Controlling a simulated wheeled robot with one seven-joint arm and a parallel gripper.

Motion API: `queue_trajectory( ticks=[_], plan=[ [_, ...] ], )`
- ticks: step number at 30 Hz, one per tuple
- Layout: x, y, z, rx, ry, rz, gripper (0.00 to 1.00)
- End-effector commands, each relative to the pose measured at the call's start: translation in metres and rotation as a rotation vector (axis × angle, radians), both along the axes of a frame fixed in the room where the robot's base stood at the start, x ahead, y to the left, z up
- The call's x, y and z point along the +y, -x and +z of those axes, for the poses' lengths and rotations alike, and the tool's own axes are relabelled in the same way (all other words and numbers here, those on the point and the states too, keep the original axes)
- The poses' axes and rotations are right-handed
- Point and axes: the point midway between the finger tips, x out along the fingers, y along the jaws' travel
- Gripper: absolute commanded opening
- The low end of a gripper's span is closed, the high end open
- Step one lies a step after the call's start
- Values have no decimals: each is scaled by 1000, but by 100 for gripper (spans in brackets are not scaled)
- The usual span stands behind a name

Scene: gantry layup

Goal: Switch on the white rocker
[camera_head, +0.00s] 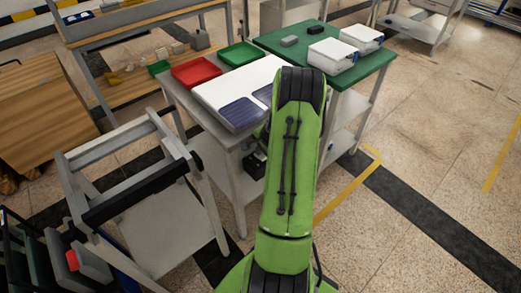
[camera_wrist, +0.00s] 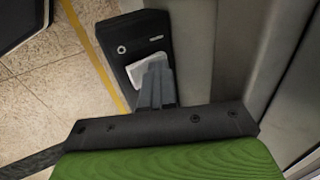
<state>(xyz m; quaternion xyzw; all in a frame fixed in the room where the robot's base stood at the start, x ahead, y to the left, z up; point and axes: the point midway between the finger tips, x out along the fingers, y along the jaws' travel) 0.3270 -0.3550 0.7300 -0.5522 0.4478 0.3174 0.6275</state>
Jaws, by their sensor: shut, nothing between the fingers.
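In the wrist view a black switch box (camera_wrist: 133,32) is mounted beside a grey upright surface. It carries a white rocker (camera_wrist: 137,70), a small round silvery fitting and a small pale label. My gripper (camera_wrist: 157,66) is shut and empty. Its grey fingertips lie over the right part of the rocker and hide some of it. I cannot tell whether they touch it, or which way the rocker is tilted. In the head view my green arm hides the gripper, and the rocker does not show.
A grey table (camera_head: 232,143) holds a red tray (camera_head: 196,72), a green tray (camera_head: 239,54) and a white board with dark blue pads. A green-topped table (camera_head: 372,62) with white bins adjoins it. A grey frame cart (camera_head: 150,225) stands at left. Floor at right is clear.

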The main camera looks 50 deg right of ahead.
Motion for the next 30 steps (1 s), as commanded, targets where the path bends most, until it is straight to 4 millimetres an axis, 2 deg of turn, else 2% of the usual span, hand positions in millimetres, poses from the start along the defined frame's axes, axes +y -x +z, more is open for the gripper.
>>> queue_trajectory(
  ticks=[1, 3, 7, 13, 18, 21, 25, 30],
  plan=[
    [6, 4, -8, 11, -16, 4, 0],
    [7, 7, -9, 13, -17, 3, 0],
    [7, 7, 1, 15, -17, 4, 0],
    [3, -2, 57, -8, 4, 12, 0],
    [3, 2, 104, -11, 7, 10, 0],
    [3, 4, 125, -10, 6, 9, 0],
    [4, 6, 140, -9, 5, 9, 0],
    [4, 6, 143, -9, 5, 9, 0]
  ],
)
